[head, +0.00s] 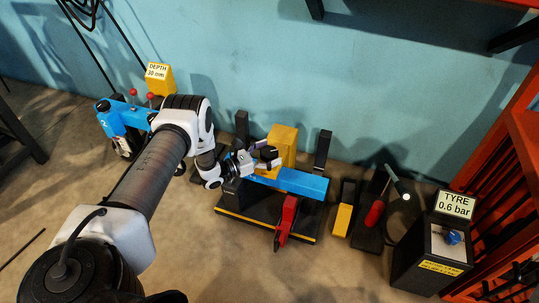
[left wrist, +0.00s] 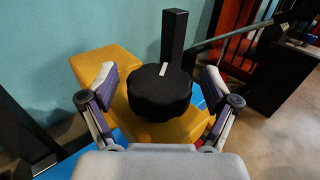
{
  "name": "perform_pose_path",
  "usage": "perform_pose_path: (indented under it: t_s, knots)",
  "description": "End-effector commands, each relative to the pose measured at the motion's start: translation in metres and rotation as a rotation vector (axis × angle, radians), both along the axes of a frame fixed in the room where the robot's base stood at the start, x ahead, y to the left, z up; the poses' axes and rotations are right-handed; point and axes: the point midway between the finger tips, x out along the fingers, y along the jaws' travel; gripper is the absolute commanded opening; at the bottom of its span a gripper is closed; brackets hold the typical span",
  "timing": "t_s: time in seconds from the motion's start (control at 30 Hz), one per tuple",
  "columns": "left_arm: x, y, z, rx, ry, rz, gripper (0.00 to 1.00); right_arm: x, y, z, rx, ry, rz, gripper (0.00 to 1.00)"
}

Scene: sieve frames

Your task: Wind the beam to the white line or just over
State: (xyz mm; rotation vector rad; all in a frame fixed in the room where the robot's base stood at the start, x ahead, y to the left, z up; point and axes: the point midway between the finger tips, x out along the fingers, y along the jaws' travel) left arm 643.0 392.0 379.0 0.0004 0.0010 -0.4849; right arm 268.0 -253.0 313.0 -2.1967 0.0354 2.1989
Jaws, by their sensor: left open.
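The blue beam (head: 300,183) lies across a dark stand with a yellow front edge. A yellow block (head: 283,138) sits on the beam's line and carries a black fluted knob (left wrist: 158,98). The knob has a short white mark on top, near its far edge. My left gripper (head: 262,155) is open at the knob. In the left wrist view its two fingers (left wrist: 159,74) stand on either side of the knob, with gaps showing. I cannot make out a separate white line for the beam. My right gripper is not in view.
A red lever (head: 286,220) hangs at the stand's front. Dark posts (head: 322,150) rise behind. To the right stand a red-handled tool (head: 375,213), a lamp and a box labelled TYRE (head: 432,255). A blue device (head: 123,117) stands at the left. The front floor is clear.

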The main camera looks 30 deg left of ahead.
Motion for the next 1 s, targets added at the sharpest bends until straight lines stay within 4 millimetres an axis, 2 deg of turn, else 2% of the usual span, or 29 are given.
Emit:
perform_pose_path:
  t_s: [0.17,0.2,0.27,0.3,0.37,0.73,1.0]
  knots:
    - [0.0005,0.0002,0.0009,0.0,0.0,0.001,0.88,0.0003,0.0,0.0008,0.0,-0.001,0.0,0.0]
    - [0.0005,0.0002,0.0009,0.0,0.0,0.0,0.81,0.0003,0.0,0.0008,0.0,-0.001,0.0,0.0]
    - [0.0005,0.0002,0.0009,0.0,0.0,0.0,0.6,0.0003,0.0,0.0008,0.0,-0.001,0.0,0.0]
    - [0.0005,0.0002,0.0009,0.0,0.0,0.0,0.45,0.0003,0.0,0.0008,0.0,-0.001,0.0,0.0]
    - [0.0005,0.0002,0.0009,0.0,0.0,0.0,0.27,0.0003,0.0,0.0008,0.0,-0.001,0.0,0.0]
    - [0.0008,0.0006,0.0009,0.001,-0.002,-0.022,0.27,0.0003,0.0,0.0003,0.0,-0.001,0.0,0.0]
    - [0.0009,0.0011,0.0004,0.002,-0.004,-0.141,0.27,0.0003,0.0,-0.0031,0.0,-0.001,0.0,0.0]
